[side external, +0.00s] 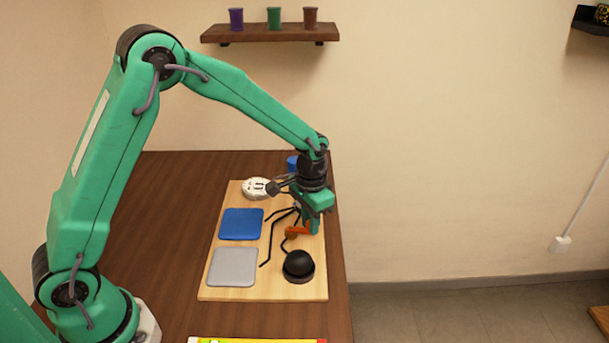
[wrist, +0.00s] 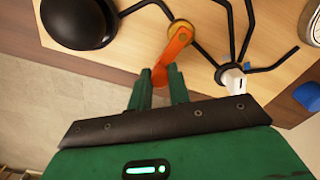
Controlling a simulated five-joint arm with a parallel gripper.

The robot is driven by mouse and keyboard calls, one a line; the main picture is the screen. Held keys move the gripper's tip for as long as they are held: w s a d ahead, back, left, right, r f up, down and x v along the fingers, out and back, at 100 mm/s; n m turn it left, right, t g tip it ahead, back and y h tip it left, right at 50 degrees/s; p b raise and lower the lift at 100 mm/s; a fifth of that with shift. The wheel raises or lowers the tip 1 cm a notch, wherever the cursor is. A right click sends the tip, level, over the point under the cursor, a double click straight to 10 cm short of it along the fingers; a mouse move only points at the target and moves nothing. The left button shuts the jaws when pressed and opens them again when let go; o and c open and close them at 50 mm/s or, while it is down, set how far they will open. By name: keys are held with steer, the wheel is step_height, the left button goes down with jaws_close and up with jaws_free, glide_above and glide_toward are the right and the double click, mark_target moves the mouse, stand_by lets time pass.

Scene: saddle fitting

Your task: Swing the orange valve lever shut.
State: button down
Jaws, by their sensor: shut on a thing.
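The orange valve lever (side external: 298,231) is low over the right part of the light wooden board (side external: 221,292). In the wrist view, the lever (wrist: 176,45) runs from a brass-coloured round pivot (wrist: 180,28) down between my two green fingers. My gripper (wrist: 163,76) is shut on the lever's free end, with one finger on each side of it. In the side view, my gripper (side external: 312,229) points down at the lever near the board's right edge. The fingers partly hide the lever's end.
A black dome (side external: 299,264) stands close in front of the lever. Bent black rods (side external: 272,232) spread left of it. A blue pad (side external: 241,224) and a grey pad (side external: 233,267) lie farther left. A white oval piece (side external: 256,188) is at the back.

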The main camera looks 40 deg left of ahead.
steer(key=shift+w+a+n, duration=0.15)
steer(key=shift+w+n, duration=0.1)
steer(key=shift+n, duration=0.35)
steer(key=shift+w+a+n, duration=0.15)
steer(key=shift+w+n, duration=0.05)
steer(key=shift+n, duration=0.4)
steer(key=c, duration=1.3)
jaws_free()
steer(key=shift+r, duration=0.15)
step_height(320, 180, up, 8)
steer(key=shift+f, duration=0.2)
